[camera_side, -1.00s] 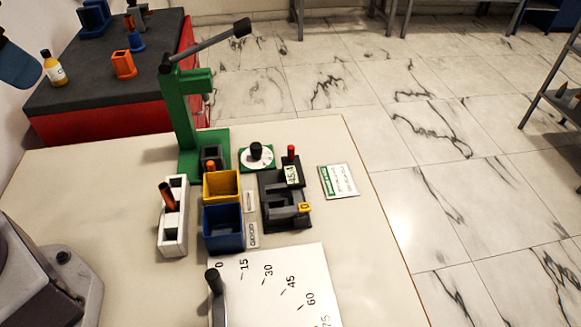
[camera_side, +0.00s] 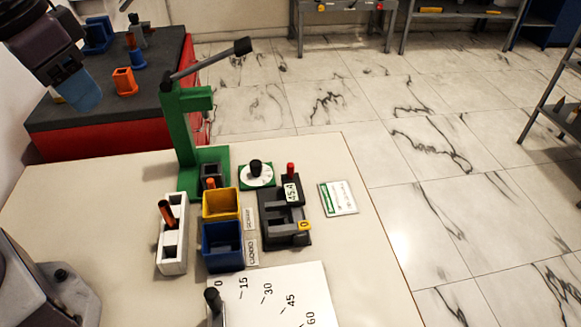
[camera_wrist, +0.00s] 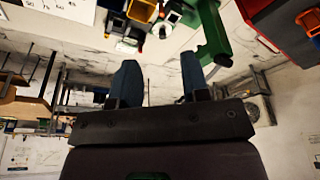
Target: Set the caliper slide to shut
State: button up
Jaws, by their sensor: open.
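The caliper (camera_side: 271,222) is a dark grey block with jaw-like arms on the table, right of the yellow and blue bins in the side view. It has a "45.4" display (camera_side: 292,192), a red-topped post (camera_side: 290,170) and a yellow tab marked 0 (camera_side: 304,226). A gap shows between its arms. My gripper (camera_side: 86,94) is high at the upper left, in front of the dark bench and well apart from the caliper. In the wrist view my gripper (camera_wrist: 157,66) shows two blue fingers spread apart with nothing between them.
A tall green lever press (camera_side: 182,130) stands behind the bins. A yellow bin (camera_side: 221,192), a blue bin (camera_side: 222,262) and a white slotted block (camera_side: 172,254) stand left of the caliper. A green-edged dial (camera_side: 256,176) is behind it. A card (camera_side: 338,198) lies right.

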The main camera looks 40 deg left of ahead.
jog(key=w+d+f+m+g, duration=0.1)
jog(key=w+d+f, duration=0.15)
jog(key=w, duration=0.35)
jog(key=w+d+f+g, duration=0.1)
jog(key=w+d+f, duration=0.15)
jog(key=w, duration=0.35)
jog(key=m, duration=0.2)
send_over(291, 164)
notch_tip(291, 164, down, 9)
jog(key=shift+g, duration=0.5)
notch_tip(291, 164, down, 12)
jog(key=shift+f, duration=0.25)
